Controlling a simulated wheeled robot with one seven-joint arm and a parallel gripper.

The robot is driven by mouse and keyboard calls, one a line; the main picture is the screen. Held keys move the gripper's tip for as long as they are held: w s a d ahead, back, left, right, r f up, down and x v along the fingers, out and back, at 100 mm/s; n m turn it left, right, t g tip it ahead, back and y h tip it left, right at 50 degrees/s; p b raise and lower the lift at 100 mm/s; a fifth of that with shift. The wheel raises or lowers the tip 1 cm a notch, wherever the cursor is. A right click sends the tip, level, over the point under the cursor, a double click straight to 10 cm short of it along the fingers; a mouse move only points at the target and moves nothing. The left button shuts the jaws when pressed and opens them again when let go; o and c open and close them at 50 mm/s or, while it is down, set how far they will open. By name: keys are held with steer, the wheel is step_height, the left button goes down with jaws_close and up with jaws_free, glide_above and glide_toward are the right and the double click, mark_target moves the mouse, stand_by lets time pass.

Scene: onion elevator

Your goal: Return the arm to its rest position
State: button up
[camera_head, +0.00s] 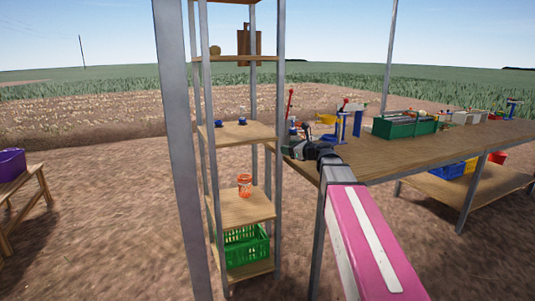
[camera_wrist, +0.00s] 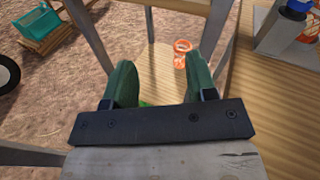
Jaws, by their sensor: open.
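My arm (camera_head: 368,240), pink and white, is stretched out from the lower right towards the shelf rack. My gripper (camera_head: 291,150) is at its far end, by the near left corner of the workbench and to the right of the rack. In the wrist view, the two green fingers of my gripper (camera_wrist: 162,82) stand apart. No object is held between them. An orange container (camera_wrist: 181,53) shows beyond the fingers, and it also stands on a lower rack shelf in the head view (camera_head: 245,185).
The wooden workbench (camera_head: 390,155) lies close beside my arm. It carries a green toolbox (camera_head: 405,126) and a blue vise (camera_head: 340,126). Metal rack posts (camera_head: 279,100) stand just left of my gripper. A green crate (camera_head: 246,246) is low in the rack.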

steer(key=s+f+n+g+h, duration=0.2)
steer(key=s+f+n, duration=0.2)
steer(key=f, duration=0.4)
steer(key=s+d+f+n+g+h, duration=0.1)
steer(key=s+f+n+g, duration=0.1)
steer(key=s+f+n, duration=0.45)
steer(key=s+f+n+g+h, duration=0.2)
steer(key=f+n+g, duration=0.1)
steer(key=f, duration=0.6)
steer(key=s+d+f+n+g+h, duration=0.2)
steer(key=s+d+f+n+h, duration=0.1)
steer(key=s+f, duration=0.4)
steer(key=s+d+f+n+g+h, duration=0.2)
steer(key=s+d+f+n+h, duration=0.2)
steer(key=s+f+n, duration=0.3)
steer(key=shift+s+d+n+g, duration=0.3)
steer(key=shift+s+d+n, duration=0.1)
steer(key=shift+d+n, duration=0.35)
